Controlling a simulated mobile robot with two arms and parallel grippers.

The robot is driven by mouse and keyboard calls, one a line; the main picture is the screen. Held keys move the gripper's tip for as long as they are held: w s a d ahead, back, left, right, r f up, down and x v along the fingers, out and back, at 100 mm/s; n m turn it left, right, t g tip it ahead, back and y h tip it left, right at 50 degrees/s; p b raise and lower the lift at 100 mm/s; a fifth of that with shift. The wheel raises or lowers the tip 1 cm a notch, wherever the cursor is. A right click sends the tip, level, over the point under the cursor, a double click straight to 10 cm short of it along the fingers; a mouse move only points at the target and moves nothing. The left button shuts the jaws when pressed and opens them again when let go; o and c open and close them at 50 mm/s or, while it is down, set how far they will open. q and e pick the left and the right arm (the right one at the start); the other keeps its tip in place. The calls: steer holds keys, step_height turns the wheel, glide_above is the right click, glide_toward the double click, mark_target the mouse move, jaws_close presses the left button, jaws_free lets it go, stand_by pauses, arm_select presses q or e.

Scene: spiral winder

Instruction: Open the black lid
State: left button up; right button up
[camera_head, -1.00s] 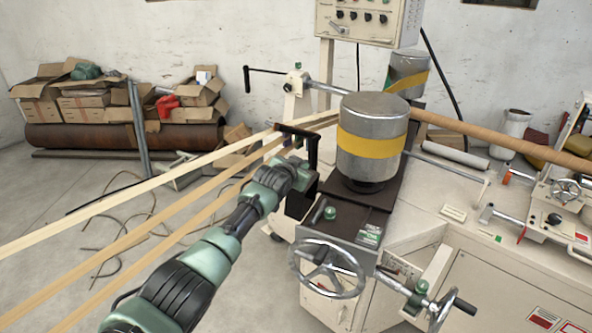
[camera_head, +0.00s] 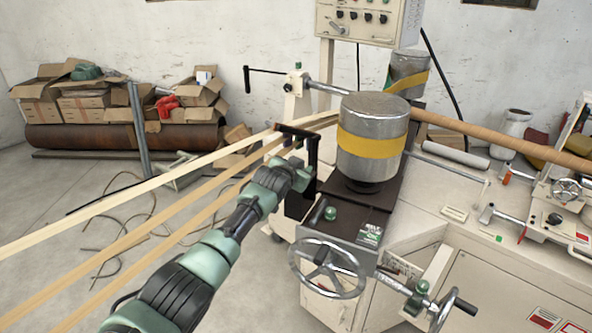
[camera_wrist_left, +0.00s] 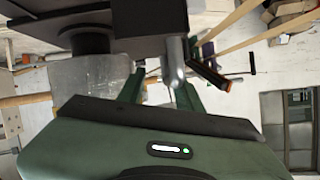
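The dark lid-like top plate (camera_head: 384,207) lies flat on the machine, below the grey cylinder with a yellow band (camera_head: 371,140). I cannot tell for sure whether this plate is the black lid. A black upright bracket (camera_head: 312,150) stands at its left. My left gripper (camera_head: 303,170) is beside this bracket, partly overlapping it. In the left wrist view its two green fingers (camera_wrist_left: 160,90) are apart, with a silver rod (camera_wrist_left: 175,62) showing between them. A gap shows beside the rod, and a black block (camera_wrist_left: 150,18) is above. My right gripper is not in view.
Pale strips (camera_head: 130,240) run across the left to the bracket. A handwheel (camera_head: 327,268) and a smaller crank wheel (camera_head: 432,305) are at the machine's front. The control box (camera_head: 368,20) is behind. Boxes (camera_head: 90,100) stand by the wall, with cables on the floor.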

arm_select(q)
steer(key=shift+s+a+r, duration=0.2)
steer(key=shift+s+r, duration=0.05)
steer(key=shift+s, duration=0.4)
steer(key=v, duration=0.6)
steer(key=shift+c, duration=0.3)
